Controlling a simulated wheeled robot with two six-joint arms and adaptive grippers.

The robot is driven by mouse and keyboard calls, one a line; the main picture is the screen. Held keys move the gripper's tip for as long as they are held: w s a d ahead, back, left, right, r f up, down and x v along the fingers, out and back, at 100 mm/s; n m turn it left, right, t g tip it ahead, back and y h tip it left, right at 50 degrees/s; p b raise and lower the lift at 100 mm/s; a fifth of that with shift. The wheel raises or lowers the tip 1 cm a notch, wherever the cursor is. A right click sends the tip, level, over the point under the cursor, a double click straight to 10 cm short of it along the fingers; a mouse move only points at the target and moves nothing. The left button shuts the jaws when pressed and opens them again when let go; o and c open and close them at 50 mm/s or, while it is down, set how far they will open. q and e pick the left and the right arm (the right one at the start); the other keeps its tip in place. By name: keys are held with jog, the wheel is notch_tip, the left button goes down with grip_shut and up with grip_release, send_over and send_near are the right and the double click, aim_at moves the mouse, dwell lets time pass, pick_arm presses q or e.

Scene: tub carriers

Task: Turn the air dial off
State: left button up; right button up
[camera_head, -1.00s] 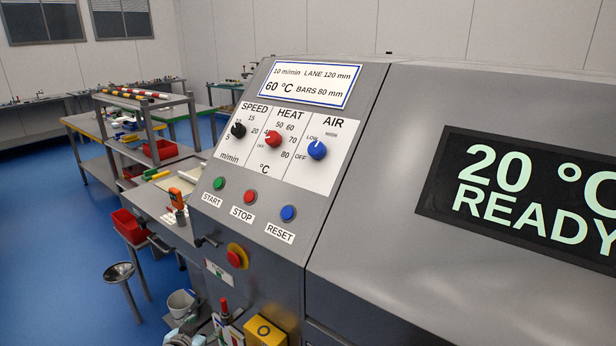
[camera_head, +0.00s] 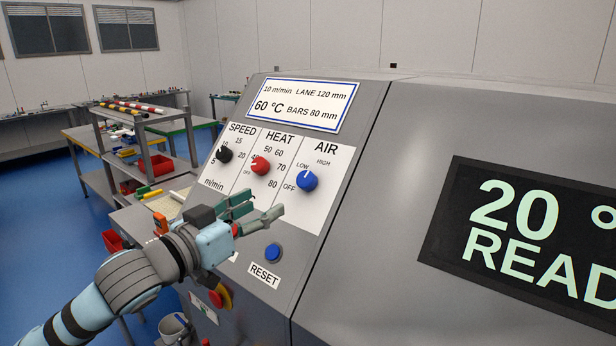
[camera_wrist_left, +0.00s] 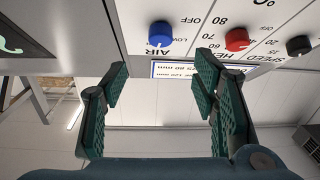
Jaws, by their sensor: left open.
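The blue air dial (camera_head: 307,181) is on the white label panel under the word AIR, right of the red heat dial. Its white mark points up toward LOW, not toward OFF at its lower left. My left gripper (camera_head: 266,203) is open and empty, to the lower left of the air dial and apart from it. In the left wrist view the blue air dial (camera_wrist_left: 160,34) shows beyond the space between the open fingers (camera_wrist_left: 164,76). My right gripper is not in view.
The red heat dial (camera_head: 261,165) and black speed dial (camera_head: 224,154) are to the left. The blue RESET button (camera_head: 273,252) is below my gripper. START and STOP are hidden by my arm. A dark display (camera_head: 530,235) reading 20 °C READY is on the right.

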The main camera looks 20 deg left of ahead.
aim_at(303, 181)
pick_arm(q)
jog(key=p+x, duration=0.4)
jog(key=x, duration=0.9)
jog(key=shift+w+r, duration=0.15)
jog(key=shift+s+a+r, duration=0.15)
jog(key=shift+s, duration=0.25)
jog(key=shift+c, duration=0.4)
jog(key=shift+w, duration=0.1)
jog(key=c, duration=1.1)
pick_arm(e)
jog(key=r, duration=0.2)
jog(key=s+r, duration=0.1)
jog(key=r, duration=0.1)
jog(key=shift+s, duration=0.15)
